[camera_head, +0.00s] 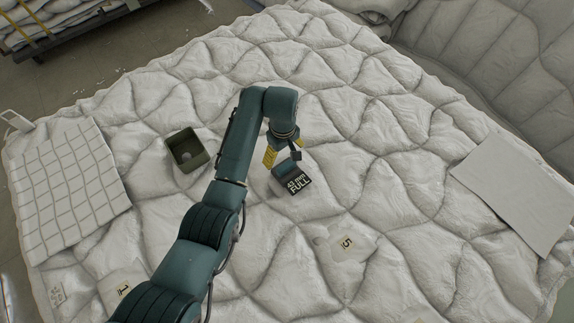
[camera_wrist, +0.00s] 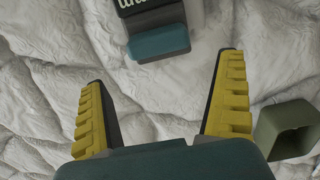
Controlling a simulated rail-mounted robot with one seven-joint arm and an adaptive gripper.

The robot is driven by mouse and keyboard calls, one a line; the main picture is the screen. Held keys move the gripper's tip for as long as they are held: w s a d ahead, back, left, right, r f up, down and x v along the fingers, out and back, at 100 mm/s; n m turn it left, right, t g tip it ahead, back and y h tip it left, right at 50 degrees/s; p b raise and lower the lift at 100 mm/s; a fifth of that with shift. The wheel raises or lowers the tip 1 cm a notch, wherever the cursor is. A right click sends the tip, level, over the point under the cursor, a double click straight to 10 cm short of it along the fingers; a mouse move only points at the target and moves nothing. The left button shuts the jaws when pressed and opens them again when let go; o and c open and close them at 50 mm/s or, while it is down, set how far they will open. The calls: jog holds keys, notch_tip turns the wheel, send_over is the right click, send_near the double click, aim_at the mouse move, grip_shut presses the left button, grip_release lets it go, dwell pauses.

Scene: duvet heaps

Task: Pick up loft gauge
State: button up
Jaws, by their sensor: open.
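The loft gauge (camera_head: 296,184) is a small teal block with a black plate lettered in white, which seems to read "42 mm FULL". It lies on the quilted white duvet near the middle of the head view. In the wrist view the gauge (camera_wrist: 160,42) is at the top, its upper part cut off by the frame. My gripper (camera_head: 283,161) is open and empty, with yellow ridged fingers, just beside and above the gauge in the head view. In the wrist view the fingers (camera_wrist: 162,72) are spread wide, and the teal end lies beyond the gap between their tips.
An olive open box (camera_head: 199,161) stands left of my arm; it also shows in the wrist view (camera_wrist: 272,132). A white quilted square (camera_head: 70,190) lies at left, a plain pale sheet (camera_head: 515,190) at right. A tag marked 5 (camera_head: 346,243) lies in front. The duvet surface (camera_head: 390,120) is uneven.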

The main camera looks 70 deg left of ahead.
aim_at(287, 165)
notch_tip(287, 165, down, 2)
jog(key=f, duration=0.1)
jog(key=d+f, duration=0.1)
jog(key=f, duration=0.3)
jog(key=shift+w+d+b, duration=0.2)
jog(key=shift+d+b, duration=0.05)
jog(key=shift+b, duration=0.1)
jog(key=shift+c, duration=0.4)
